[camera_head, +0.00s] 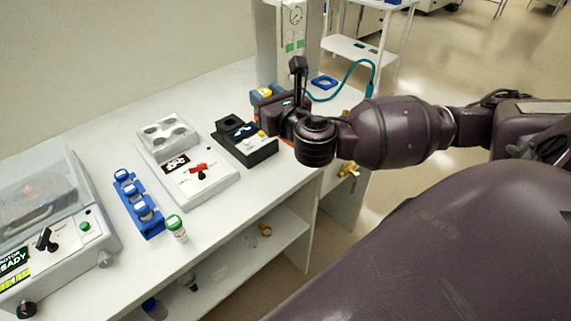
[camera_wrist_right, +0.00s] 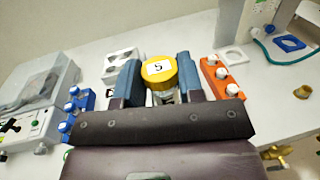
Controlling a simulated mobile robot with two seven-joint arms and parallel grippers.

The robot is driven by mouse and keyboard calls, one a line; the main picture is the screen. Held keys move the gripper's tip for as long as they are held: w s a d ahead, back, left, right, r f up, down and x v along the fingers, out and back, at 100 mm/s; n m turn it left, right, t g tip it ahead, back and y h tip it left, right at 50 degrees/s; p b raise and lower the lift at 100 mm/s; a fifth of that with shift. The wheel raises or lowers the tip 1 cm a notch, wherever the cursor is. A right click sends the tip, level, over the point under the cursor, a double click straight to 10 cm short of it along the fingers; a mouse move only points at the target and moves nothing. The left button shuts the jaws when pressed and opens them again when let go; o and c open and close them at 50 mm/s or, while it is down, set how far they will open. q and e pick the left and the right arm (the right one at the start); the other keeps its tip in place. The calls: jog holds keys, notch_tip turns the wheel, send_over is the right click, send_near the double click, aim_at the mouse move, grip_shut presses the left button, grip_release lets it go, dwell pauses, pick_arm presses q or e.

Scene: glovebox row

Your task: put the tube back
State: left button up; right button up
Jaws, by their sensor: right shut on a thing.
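My right gripper (camera_wrist_right: 159,78) is shut on a tube with a yellow cap (camera_wrist_right: 158,70). The cap carries a white label with a dark mark like a 5. The tube's body is mostly hidden below the cap and between the blue fingers. In the head view my right gripper (camera_head: 268,97) is at the far part of the bench, with yellow and blue showing at its tip. An orange rack (camera_wrist_right: 224,80) with several white-capped tubes stands to the right of the gripper in the wrist view. In the head view it is mostly hidden by my arm. My left gripper is not in view.
A blue rack (camera_head: 151,222) holds several tubes; a green-capped tube (camera_head: 175,228) stands beside it. A grey device with round wells (camera_head: 216,183), a black device (camera_head: 259,153) and a clear-lidded machine (camera_head: 62,243) also occupy the bench. A blue square holder (camera_head: 324,83) lies beyond the gripper.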

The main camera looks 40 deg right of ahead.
jog(key=shift+w+d+f+h, duration=0.1)
jog(key=shift+f+h, duration=0.2)
notch_tip(320, 180, down, 20)
jog(key=b, duration=0.3)
jog(key=shift+r, duration=0.25)
jog(key=shift+f, duration=0.2)
jog(key=o, duration=1)
jog(key=shift+c, duration=0.2)
